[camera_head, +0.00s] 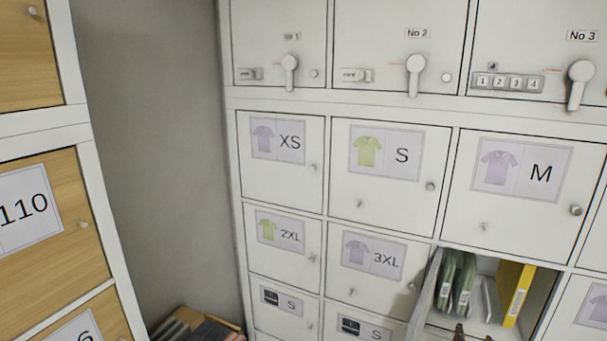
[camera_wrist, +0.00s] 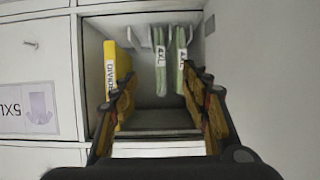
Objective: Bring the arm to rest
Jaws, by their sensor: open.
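My gripper (camera_wrist: 163,82) is open in the wrist view, with its two dark and orange-brown fingers spread apart and nothing between them. It is in front of an open compartment (camera_wrist: 95,48), with green packs (camera_wrist: 160,72) labelled 4XL and a yellow divider (camera_wrist: 122,75) beyond the fingers. In the head view the open compartment (camera_head: 423,297) is at the lower right. Reddish tips of my gripper (camera_head: 473,335) just show at the bottom edge there. The rest of my arm is out of view.
White cabinet doors with size labels, such as the M door (camera_head: 525,190), have small protruding knobs. Locks with levers (camera_head: 415,75) stick out above. A wood-fronted cabinet (camera_head: 35,210) stands left. A box of dark items (camera_head: 200,325) is low in the gap between.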

